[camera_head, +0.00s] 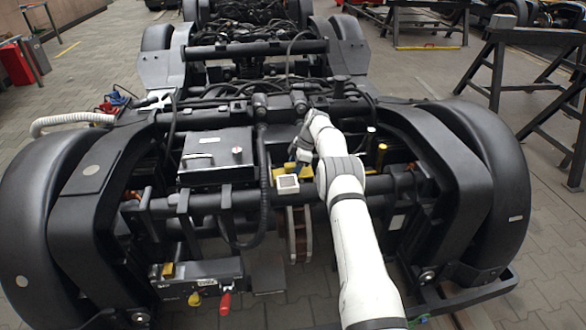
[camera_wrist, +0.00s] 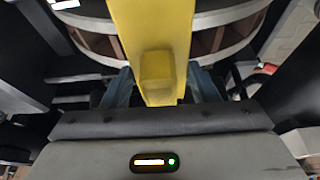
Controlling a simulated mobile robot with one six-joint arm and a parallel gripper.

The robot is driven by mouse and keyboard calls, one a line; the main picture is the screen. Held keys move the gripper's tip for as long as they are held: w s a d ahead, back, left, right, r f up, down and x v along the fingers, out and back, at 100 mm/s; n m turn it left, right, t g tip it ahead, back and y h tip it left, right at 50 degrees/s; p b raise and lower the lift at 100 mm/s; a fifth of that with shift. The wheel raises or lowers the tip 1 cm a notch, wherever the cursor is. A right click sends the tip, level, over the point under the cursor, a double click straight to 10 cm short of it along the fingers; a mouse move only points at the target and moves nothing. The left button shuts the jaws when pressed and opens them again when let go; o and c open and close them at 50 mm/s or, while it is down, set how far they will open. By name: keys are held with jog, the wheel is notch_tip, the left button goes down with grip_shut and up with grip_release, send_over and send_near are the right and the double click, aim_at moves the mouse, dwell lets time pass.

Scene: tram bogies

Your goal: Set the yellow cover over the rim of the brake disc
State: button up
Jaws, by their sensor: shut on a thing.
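The yellow cover (camera_wrist: 155,25) is held by my gripper (camera_wrist: 160,88) in the wrist view. The blue-grey fingers are shut from both sides near the block on the cover. The brake disc (camera_wrist: 232,36), with two grey rims and brown vents between them, lies behind the cover, which crosses it in the picture. I cannot tell whether the cover touches the rim. In the head view, yellow parts of the cover (camera_head: 306,172) show beside my gripper (camera_head: 298,160), above the brake disc (camera_head: 300,238). My arm hides part of this area.
A dark box (camera_head: 217,155) stands left of the gripper, with a thick black hose (camera_head: 263,185) between them. A cross tube (camera_head: 225,200) runs in front. Large black wheel guards (camera_head: 485,160) flank the bogie. A lower unit has a red handle (camera_head: 225,303).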

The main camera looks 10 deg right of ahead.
jog(key=shift+f+b, duration=0.4)
jog(key=shift+f, duration=0.2)
jog(key=o, duration=1.1)
